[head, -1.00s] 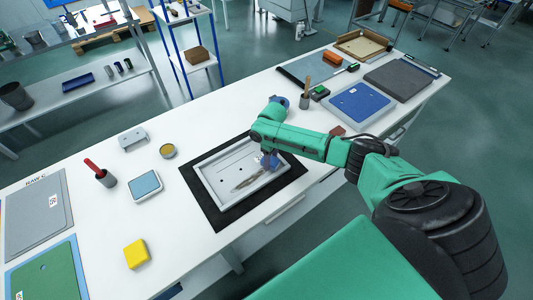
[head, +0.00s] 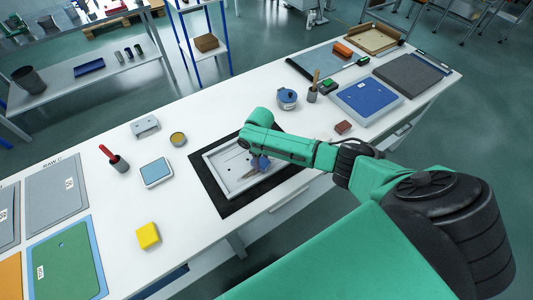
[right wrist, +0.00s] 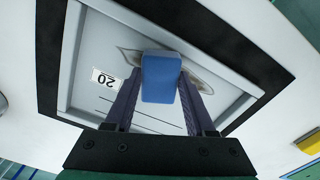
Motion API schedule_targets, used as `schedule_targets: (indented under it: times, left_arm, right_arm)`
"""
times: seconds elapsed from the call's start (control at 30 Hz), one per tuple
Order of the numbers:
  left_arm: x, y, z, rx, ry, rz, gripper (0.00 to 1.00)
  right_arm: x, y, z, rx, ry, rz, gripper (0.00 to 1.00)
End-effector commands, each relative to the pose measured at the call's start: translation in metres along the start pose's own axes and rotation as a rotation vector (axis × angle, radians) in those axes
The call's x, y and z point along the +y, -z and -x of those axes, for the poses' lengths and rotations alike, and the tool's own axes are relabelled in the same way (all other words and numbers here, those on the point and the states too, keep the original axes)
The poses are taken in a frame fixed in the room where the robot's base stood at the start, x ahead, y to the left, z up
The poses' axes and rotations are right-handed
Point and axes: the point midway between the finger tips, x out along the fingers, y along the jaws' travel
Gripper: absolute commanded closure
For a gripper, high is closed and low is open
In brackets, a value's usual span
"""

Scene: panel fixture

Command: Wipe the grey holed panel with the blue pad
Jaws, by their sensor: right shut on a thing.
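The grey holed panel (head: 229,160) lies in a light grey raised frame on a black mat (head: 228,207). In the right wrist view the panel (right wrist: 108,42) has a white label, thin dark lines and a brownish-dark smudge. My right gripper (head: 260,164) is over the panel, its fingers shut on the blue pad (right wrist: 161,78). The pad covers the middle of the smudge, which shows on both sides of it. I cannot tell whether the pad touches the panel. My left gripper is not in view.
A yellow block (head: 148,235), a blue-topped case (head: 156,172), a round tin (head: 178,139) and a red-handled tool in a pot (head: 117,162) stand left of the mat. A blue-grey pot (head: 287,99) and a red block (head: 343,127) are behind my arm. White table between is clear.

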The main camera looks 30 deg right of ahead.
Motion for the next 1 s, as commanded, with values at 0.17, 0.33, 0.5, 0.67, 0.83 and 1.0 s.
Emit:
schedule_targets:
  times: [0.17,0.33,0.5,0.67,0.83,1.0]
  left_arm:
    - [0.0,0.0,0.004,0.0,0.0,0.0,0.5]
    - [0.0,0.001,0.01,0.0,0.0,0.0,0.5]
    - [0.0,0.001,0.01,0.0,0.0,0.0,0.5]
    - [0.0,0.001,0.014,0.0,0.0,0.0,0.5]
    - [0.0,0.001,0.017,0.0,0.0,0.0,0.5]
    - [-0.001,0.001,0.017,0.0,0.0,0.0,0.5]
  right_arm:
    - [-0.014,0.003,-0.001,-0.002,0.01,0.002,0.89]
    - [-0.032,0.011,0.0,-0.002,0.01,0.002,0.89]
    - [-0.037,0.013,-0.001,-0.002,0.007,0.001,0.89]
    - [-0.05,0.019,0.002,-0.002,0.008,0.001,0.89]
    - [-0.066,0.026,0.003,-0.001,0.007,0.002,0.89]
    - [-0.07,0.028,0.002,-0.001,0.004,0.0,0.89]
